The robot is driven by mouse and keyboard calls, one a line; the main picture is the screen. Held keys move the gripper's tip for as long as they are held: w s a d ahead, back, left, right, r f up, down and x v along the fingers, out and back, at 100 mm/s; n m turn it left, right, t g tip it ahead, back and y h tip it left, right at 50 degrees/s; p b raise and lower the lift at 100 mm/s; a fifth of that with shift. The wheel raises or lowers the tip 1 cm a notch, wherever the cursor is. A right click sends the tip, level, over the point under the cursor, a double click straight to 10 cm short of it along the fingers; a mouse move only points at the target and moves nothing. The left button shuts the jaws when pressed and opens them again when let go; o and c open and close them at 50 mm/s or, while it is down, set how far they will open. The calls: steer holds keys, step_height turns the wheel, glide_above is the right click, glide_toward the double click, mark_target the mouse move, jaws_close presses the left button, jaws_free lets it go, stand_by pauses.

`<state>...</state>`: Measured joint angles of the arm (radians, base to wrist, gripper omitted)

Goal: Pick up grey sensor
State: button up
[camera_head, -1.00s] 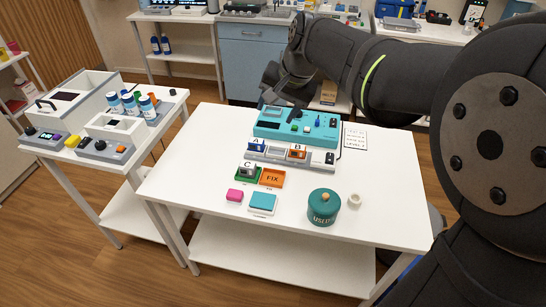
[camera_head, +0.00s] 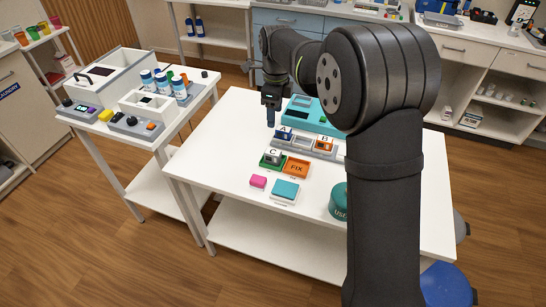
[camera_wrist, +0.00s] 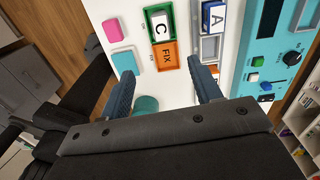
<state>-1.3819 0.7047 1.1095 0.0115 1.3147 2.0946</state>
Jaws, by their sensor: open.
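The grey sensor (camera_head: 273,154), a small block labelled C, sits in a green tray (camera_head: 265,163) on the white table. In the wrist view the grey sensor (camera_wrist: 162,27) shows its white C label near the top, beyond the fingertips. My gripper (camera_head: 270,117) is above the table, behind the grey sensor in the head view and to the left of the teal panel, pointing down. In the wrist view my gripper (camera_wrist: 163,84) has its two blue-grey fingers wide apart with nothing between them.
An orange FIX tray (camera_head: 297,169) adjoins the green one. Blue block A (camera_head: 284,133) and orange block B (camera_head: 324,145) sit in a grey rack before the teal panel (camera_head: 310,114). A pink block (camera_head: 258,182), teal pad (camera_head: 285,190) and teal jar (camera_head: 338,203) lie nearer.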

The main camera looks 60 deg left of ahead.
mark_target(274, 152)
steer(key=shift+m, duration=0.4)
steer(key=f, duration=1.8)
steer(key=shift+a, duration=0.25)
steer(key=c, duration=1.1)
